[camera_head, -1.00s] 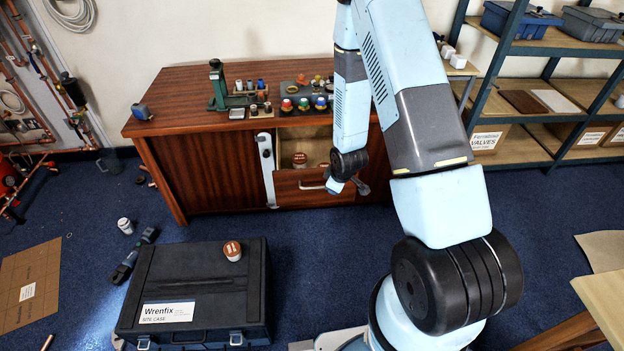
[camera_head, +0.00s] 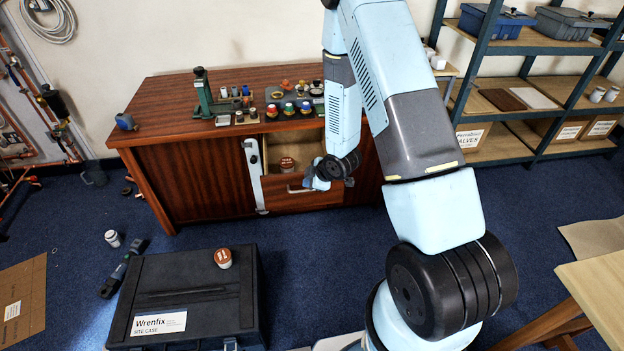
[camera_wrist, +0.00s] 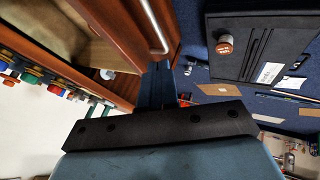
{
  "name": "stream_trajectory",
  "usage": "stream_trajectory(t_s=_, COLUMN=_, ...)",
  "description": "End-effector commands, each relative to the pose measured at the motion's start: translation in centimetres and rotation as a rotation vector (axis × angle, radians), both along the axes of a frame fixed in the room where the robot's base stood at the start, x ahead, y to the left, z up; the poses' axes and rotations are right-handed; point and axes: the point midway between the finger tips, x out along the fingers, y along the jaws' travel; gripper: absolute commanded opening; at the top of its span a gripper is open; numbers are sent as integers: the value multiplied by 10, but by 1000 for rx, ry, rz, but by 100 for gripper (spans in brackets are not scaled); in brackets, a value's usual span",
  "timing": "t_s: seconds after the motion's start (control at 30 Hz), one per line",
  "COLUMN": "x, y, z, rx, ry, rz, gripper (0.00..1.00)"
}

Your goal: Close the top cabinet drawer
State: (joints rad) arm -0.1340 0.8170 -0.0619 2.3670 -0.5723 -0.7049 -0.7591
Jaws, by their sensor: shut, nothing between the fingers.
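The top cabinet drawer (camera_head: 330,197) stands open at the front of the wooden cabinet (camera_head: 205,185). Its bare inside and bar handle show. An orange-lidded jar (camera_head: 287,164) stands inside it. In the wrist view the drawer front (camera_wrist: 140,12) and pale bar handle (camera_wrist: 153,25) are at the upper middle. My gripper (camera_head: 312,182) is shut and empty, close to the drawer front near the right end of the handle. In the wrist view its dark fingers (camera_wrist: 157,85) point toward the drawer front. I cannot tell whether they touch it.
Shelving (camera_head: 530,90) stands right.

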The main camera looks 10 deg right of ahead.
Motion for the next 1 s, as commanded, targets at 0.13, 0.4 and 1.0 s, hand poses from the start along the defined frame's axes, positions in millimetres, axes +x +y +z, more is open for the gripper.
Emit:
stream_trajectory(t_s=0.13, x=11, y=9, z=-20, rx=0, ry=1, rz=0, gripper=0)
stream_trajectory(t_s=0.4, x=42, y=13, z=-31, rx=0, ry=-3, rz=-1, gripper=0)
stream_trajectory(t_s=1.0, x=59, y=20, z=-31, rx=0, ry=-1, rz=-1, gripper=0)
